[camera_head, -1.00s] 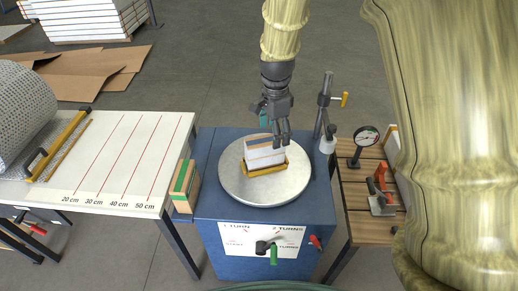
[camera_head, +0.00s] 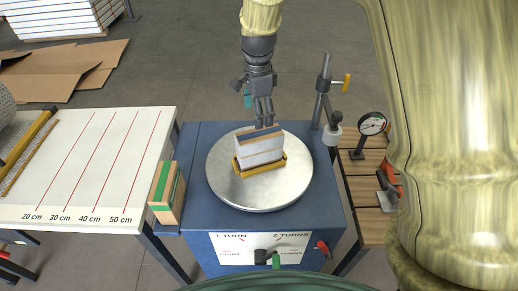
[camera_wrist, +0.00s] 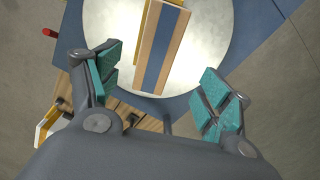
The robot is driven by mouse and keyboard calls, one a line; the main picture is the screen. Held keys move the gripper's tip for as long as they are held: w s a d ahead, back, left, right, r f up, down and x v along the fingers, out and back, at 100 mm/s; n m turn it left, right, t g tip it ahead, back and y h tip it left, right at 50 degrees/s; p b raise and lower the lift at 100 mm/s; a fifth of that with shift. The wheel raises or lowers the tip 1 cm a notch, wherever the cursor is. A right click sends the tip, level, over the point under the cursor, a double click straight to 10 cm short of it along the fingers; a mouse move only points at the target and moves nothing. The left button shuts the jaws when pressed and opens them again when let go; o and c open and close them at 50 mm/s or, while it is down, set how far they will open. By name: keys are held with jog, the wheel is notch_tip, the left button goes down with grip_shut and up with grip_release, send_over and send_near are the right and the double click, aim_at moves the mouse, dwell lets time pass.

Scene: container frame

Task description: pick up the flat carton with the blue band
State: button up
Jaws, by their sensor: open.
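The flat carton with the blue band (camera_head: 262,133) is at the top of a pale block on the round metal turntable (camera_head: 226,181). In the wrist view its tan top with a lengthwise blue band (camera_wrist: 161,48) lies ahead of my fingers, tilted slightly from upright. A yellow holder (camera_head: 262,168) sits under the pale block. My gripper (camera_head: 264,121) is open and empty, at the far side of the carton in the head view. In the wrist view its teal-padded fingers (camera_wrist: 160,75) are spread wide, with the carton's near end between and beyond them. No contact shows.
A green-banded box (camera_head: 166,192) stands at the blue cabinet's left edge, beside the marked white table (camera_head: 90,160). A post with a yellow handle (camera_head: 324,90) stands close on the right. A dial gauge (camera_head: 371,124) is on the wooden bench.

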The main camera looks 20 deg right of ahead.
aim_at(260, 133)
jog(key=f, duration=0.4)
jog(key=shift+w+a+f+p, duration=0.1)
jog(key=shift+a+p, duration=0.1)
jog(key=shift+p, duration=0.15)
jog(key=shift+s+d+f+p, duration=0.15)
jog(key=shift+f+p, duration=0.15)
jog(key=shift+f, duration=0.55)
jog(key=shift+s+d+f+p, duration=0.1)
jog(key=shift+f+p, duration=0.2)
jog(key=shift+f, duration=0.55)
jog(key=shift+s+d+f+p, duration=0.15)
jog(key=shift+f+p, duration=0.15)
jog(key=shift+f, duration=0.55)
jog(key=shift+w+f, duration=0.15)
jog(key=shift+f, duration=0.35)
grip_shut()
jog(key=shift+r, duration=0.1)
